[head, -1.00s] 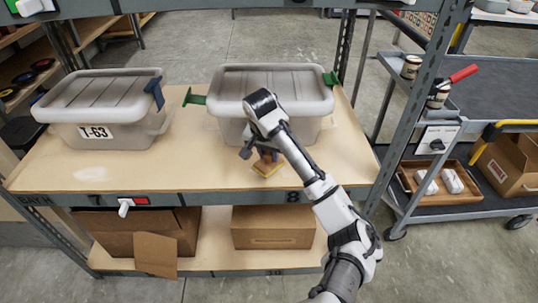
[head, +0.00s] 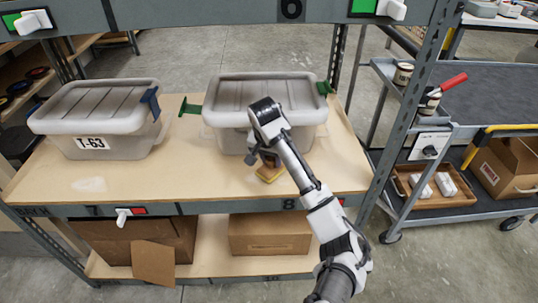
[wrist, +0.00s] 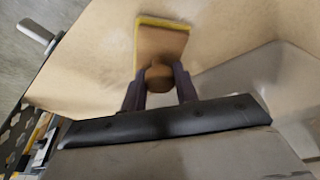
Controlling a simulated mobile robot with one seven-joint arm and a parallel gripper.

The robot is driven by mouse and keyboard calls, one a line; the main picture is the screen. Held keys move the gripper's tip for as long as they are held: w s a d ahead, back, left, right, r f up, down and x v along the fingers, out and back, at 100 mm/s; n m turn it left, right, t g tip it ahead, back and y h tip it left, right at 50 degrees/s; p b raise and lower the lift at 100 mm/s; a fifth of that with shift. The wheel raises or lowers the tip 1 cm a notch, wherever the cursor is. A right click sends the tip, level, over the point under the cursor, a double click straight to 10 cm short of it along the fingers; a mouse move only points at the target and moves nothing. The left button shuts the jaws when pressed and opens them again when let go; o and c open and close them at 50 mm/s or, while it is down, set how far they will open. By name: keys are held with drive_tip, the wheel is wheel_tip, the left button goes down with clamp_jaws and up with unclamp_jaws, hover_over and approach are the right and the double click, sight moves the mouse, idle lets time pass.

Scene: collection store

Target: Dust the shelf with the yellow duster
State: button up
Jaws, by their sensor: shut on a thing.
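The yellow duster (head: 268,174) is a wooden block with a yellow edge and a round knob. It is at the shelf board in front of the right grey bin, and I cannot tell if it touches the board. My gripper (head: 262,155) is shut on its knob. In the wrist view my gripper's fingers (wrist: 160,88) hold the knob, with the duster (wrist: 162,42) beyond them. The shelf (head: 150,183) is a pale wood board with a grey metal front edge. A whitish dusty patch (head: 90,184) shows on its left front.
A lidded grey bin (head: 100,118) marked T-63 stands at the left, another grey bin (head: 265,95) at the right behind my gripper. Cardboard boxes (head: 268,234) sit on the lower shelf. A grey cart (head: 440,185) stands to the right. The board's front middle is clear.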

drive_tip(key=shift+s+p, duration=0.6)
drive_tip(key=shift+s, duration=1.75)
drive_tip(key=shift+s+r+p, duration=0.15)
drive_tip(key=shift+s+p, duration=0.25)
drive_tip(key=shift+p, duration=0.2)
drive_tip(key=shift+s+p, duration=0.3)
drive_tip(key=shift+s, duration=0.2)
drive_tip(key=shift+d+f, duration=0.25)
drive_tip(key=shift+d, duration=0.85)
drive_tip(key=shift+w+r, duration=0.1)
drive_tip(key=shift+w, duration=0.4)
drive_tip(key=shift+w+p, duration=1.55)
drive_tip(key=shift+w, duration=1.8)
drive_tip(key=shift+r, duration=0.15)
wheel_tip(320, 180, up, 6)
drive_tip(key=p, duration=0.5)
drive_tip(key=shift+p, duration=0.3)
